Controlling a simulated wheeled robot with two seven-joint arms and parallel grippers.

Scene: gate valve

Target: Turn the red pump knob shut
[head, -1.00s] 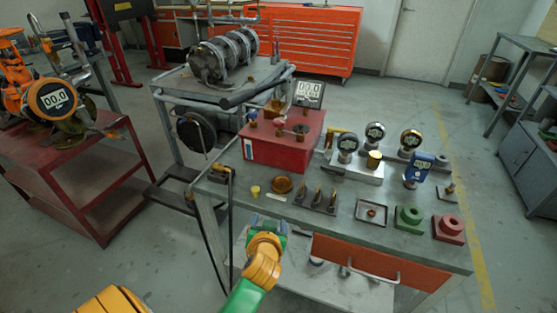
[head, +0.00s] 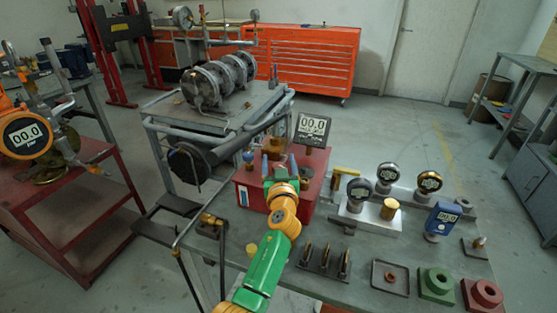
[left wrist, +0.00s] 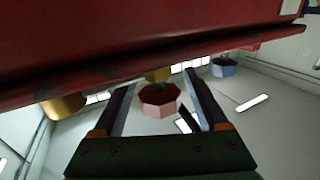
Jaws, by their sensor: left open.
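The red pump box (head: 248,196) stands at the left end of the grey workbench. My left gripper (head: 279,166) is open at the front top of the box, its fingers pointing away from me. In the left wrist view, the red octagonal knob (left wrist: 160,99) shows between the two spread fingers (left wrist: 158,95); I see no finger touching it. In the head view the gripper largely hides that knob. A blue knob (head: 248,157) stands left of the gripper, and it also shows in the left wrist view (left wrist: 224,68). My right gripper is not in view.
A digital display (head: 311,128) stands behind the box. Gauges (head: 359,191), a blue meter (head: 441,219), a green block (head: 436,284) and a red block (head: 482,294) stand to the right. Upright brass-tipped pieces (head: 325,258) are right of my arm.

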